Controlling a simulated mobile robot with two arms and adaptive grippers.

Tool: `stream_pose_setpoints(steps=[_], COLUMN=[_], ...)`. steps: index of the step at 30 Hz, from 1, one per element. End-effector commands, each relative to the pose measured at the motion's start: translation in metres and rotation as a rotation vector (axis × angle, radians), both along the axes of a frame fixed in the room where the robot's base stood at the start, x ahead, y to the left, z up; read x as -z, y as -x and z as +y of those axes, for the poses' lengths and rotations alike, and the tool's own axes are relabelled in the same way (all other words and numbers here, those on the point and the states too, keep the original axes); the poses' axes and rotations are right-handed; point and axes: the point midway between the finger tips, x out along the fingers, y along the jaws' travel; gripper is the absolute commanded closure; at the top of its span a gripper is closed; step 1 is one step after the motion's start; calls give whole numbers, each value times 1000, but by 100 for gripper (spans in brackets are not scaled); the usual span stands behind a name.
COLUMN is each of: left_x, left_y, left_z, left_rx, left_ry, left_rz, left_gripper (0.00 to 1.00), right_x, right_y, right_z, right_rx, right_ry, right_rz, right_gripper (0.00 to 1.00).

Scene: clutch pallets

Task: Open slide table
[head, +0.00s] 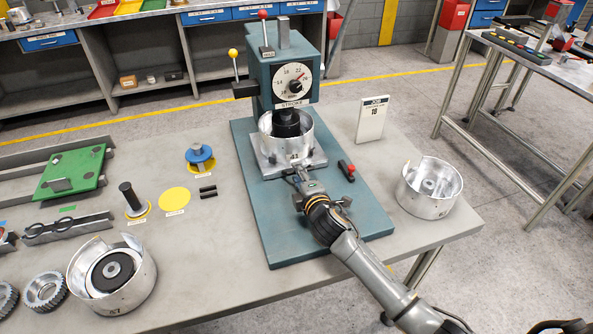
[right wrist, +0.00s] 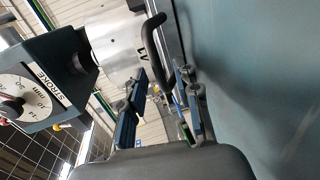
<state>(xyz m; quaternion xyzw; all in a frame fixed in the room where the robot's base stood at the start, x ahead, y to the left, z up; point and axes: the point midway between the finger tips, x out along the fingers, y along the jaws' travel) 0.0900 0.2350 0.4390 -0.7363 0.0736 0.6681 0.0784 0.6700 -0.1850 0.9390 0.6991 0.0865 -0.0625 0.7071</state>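The slide table (head: 268,168) is a silver plate on the blue-green press base, with a silver housing (head: 286,143) marked 41 standing on it under the press ram. In the right wrist view a bent black handle (right wrist: 152,42) stands out at the slide table's edge (right wrist: 176,30), beside the housing (right wrist: 112,45). My right gripper (head: 298,178) is at the front edge of the slide table. In the right wrist view its fingers (right wrist: 163,98) are apart, with the handle's lower part appearing between them; I cannot tell whether they touch it. My left gripper is not in view.
The press (head: 285,75) has a dial and red- and yellow-knobbed levers. A small red-and-black part (head: 346,169) lies on its base (head: 285,235). A card stand (head: 372,119) and another silver housing (head: 429,190) stand to the right. Housings, gears and a green plate (head: 72,171) occupy the left.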

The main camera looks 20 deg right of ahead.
Motion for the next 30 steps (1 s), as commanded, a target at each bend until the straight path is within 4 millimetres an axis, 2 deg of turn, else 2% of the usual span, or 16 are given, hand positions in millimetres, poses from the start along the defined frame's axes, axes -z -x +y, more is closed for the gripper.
stream_pose_setpoints(steps=[2, 6, 17, 21, 22, 30], left_x=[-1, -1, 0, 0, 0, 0], left_y=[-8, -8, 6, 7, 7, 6], left_z=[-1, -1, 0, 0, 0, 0], left_rx=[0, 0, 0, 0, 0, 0], left_ry=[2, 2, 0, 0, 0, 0], left_rz=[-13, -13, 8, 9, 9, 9], left_gripper=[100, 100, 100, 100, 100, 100], right_x=[2, 4, 5, 5, 5, 5], right_y=[-10, -19, -22, -22, -22, -22], right_z=[0, 1, 1, 1, 1, 1], right_rx=[1, 0, 0, 0, 0, 0], right_ry=[-1, 0, 0, 0, 0, 0], right_rz=[0, -1, 0, 0, 0, 1], right_gripper=[68, 68, 68, 96, 100, 100])
